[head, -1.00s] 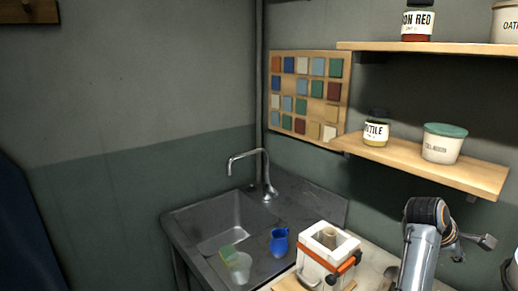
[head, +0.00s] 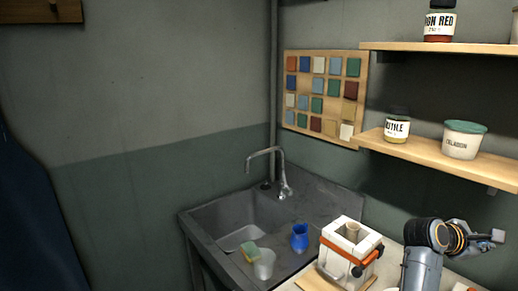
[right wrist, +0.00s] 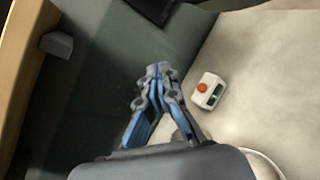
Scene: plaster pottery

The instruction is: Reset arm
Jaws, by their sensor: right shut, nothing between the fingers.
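My right arm (head: 424,262) rises at the lower right of the head view, bent at an orange-and-dark joint, with its far end pointing right below the shelf. In the right wrist view, my right gripper (right wrist: 158,72) has its blue-and-grey fingers together at the tips, with nothing between them. My left gripper is in neither view.
A sink (head: 236,218) with a tap stands at the corner. A blue jug (head: 299,238), a clear cup (head: 264,264) and a sponge (head: 248,254) sit by it. A white strapped mould (head: 345,255) stands left of my arm. A wooden shelf (head: 440,160) holds jars above.

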